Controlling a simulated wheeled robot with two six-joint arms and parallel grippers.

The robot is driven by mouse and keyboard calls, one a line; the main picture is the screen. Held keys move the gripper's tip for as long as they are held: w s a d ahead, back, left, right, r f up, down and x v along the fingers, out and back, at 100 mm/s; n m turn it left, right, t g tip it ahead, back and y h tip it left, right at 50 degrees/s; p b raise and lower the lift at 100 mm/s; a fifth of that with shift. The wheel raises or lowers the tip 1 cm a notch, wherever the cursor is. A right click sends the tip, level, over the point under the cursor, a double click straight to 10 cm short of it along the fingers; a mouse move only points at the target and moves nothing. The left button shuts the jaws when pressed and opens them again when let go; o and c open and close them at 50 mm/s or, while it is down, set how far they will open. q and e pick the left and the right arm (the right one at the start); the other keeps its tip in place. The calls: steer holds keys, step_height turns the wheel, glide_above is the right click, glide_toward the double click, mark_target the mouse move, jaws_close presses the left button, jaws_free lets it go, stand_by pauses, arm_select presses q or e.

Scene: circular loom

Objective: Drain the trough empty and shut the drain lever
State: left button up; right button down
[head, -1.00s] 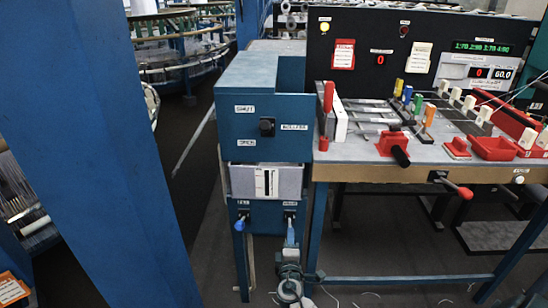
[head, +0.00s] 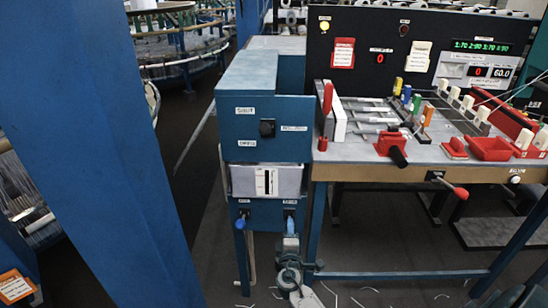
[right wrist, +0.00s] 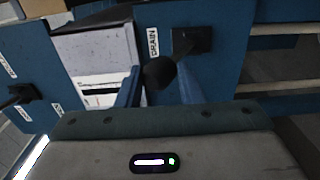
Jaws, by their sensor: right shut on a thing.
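My right gripper (head: 290,234) is at the lower right of the blue cabinet (head: 250,105), under its right-hand lower label. The right wrist view shows the DRAIN label (right wrist: 153,40) and the black lever mount (right wrist: 192,40) beside it. The dark knob of the drain lever (right wrist: 160,72) sits between the fingers of my right gripper (right wrist: 160,90), which is shut on it. The lever is mostly hidden in the head view. A pale gauge panel (head: 290,182) with a dark slot is on the cabinet front; its level is too small to read. My left gripper is out of view.
A second lever with a blue end (head: 240,224) stands left of the drain lever. A black knob (head: 267,127) is higher on the cabinet. A workbench (head: 350,152) with red clamps and trays is at the right. A wide blue post (head: 90,150) blocks the left.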

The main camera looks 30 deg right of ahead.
steer(key=shift+w+r, duration=0.15)
steer(key=shift+r, duration=0.25)
steer(key=c, duration=1)
jaws_free()
steer(key=b+v, duration=0.1)
steer(key=v, duration=0.7)
steer(key=shift+s+f, duration=0.2)
steer(key=shift+f, duration=0.05)
